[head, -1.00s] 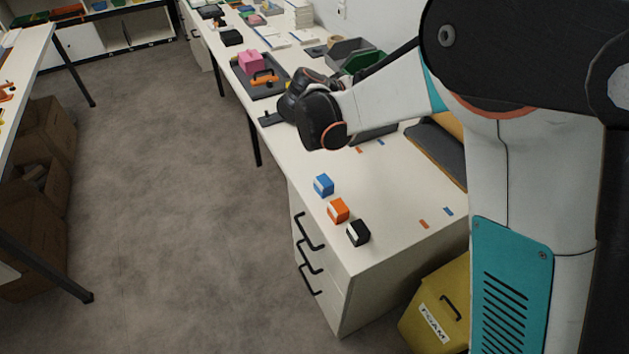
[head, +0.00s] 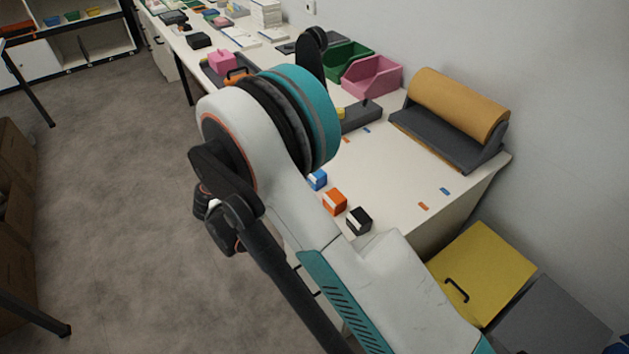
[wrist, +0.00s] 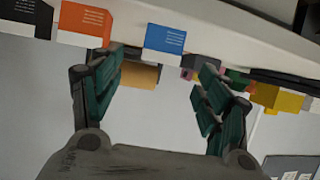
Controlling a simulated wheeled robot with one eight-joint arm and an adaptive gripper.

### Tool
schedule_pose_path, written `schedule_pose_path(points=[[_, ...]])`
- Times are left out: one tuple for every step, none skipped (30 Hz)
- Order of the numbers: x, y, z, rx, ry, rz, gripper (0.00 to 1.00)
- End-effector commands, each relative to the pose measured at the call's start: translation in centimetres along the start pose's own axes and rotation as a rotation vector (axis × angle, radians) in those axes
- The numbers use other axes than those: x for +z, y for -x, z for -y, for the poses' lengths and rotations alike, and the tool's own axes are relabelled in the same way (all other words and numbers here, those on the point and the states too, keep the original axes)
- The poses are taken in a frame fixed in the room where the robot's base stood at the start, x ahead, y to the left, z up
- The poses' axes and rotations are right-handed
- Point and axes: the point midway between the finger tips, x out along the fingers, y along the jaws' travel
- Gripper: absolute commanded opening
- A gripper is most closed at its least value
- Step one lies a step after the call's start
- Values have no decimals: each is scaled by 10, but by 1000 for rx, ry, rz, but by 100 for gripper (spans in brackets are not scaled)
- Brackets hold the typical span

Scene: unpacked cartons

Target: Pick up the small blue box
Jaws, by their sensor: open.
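The small blue box (head: 317,179) sits on the near part of the white worktop, at the far end of a short row of boxes, partly hidden by my arm. In the wrist view, which looks upside down, the blue box (wrist: 165,38) shows its white label and lies ahead of the gap between my fingers. My gripper (wrist: 160,65) is open and empty, apart from the box. In the head view my arm covers much of the worktop edge, and the fingers cannot be made out.
An orange box (head: 334,202) and a black box (head: 358,221) stand beside the blue one, also on the worktop. Pink (head: 371,76) and green (head: 347,61) bins and a brown roll on a dark holder (head: 458,104) stand behind. A yellow lidded bin (head: 481,272) is at the right.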

Motion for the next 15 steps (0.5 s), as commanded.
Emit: schedule_pose_path(points=[[2,-11,0,2,0,0,69],[2,-16,0,1,0,0,69],[2,-22,0,1,1,0,69],[2,-26,0,1,1,0,69],[2,-29,0,1,1,0,69],[1,-33,0,0,1,0,69],[1,-35,0,0,1,0,69],[1,-36,0,-1,1,0,69],[1,-38,0,-1,1,0,69],[0,-38,0,-1,1,0,69],[1,-39,0,-1,1,0,69],[1,-41,0,-1,1,0,69],[1,-43,1,-1,1,0,69],[2,-46,1,0,1,0,69],[2,-50,1,0,1,0,69]])
